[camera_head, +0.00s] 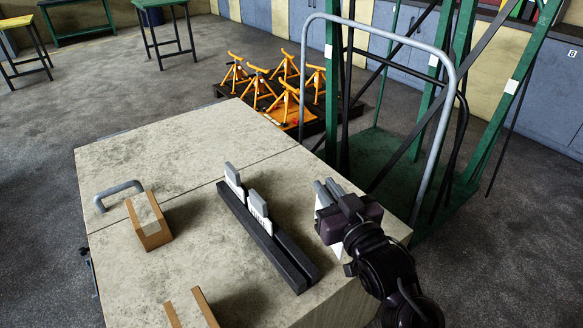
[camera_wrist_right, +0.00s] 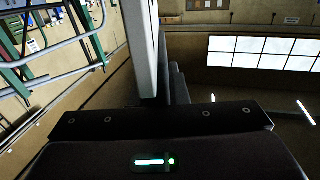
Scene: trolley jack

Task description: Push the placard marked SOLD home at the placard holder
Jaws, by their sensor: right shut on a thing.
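My right gripper (camera_head: 330,188) is shut on a white placard (camera_head: 323,206), above the right side of the bench. The gripper hides much of this placard, and no lettering on it can be read. The dark, long placard holder (camera_head: 262,240) lies on the bench to the left of the gripper. Two white placards with grey tops, a far one (camera_head: 235,182) and a near one (camera_head: 259,208), stand upright in its far half. The near one has dark marks too small to read. The holder's near half is empty. The held placard is apart from the holder. My left gripper is out of view.
A wooden block (camera_head: 153,234) with a pale top and a second wooden piece (camera_head: 203,307) sit on the bench (camera_head: 190,145). A grey handle (camera_head: 118,189) is at its left edge. A green frame (camera_head: 481,140) with a grey rail and orange stands (camera_head: 285,105) are behind.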

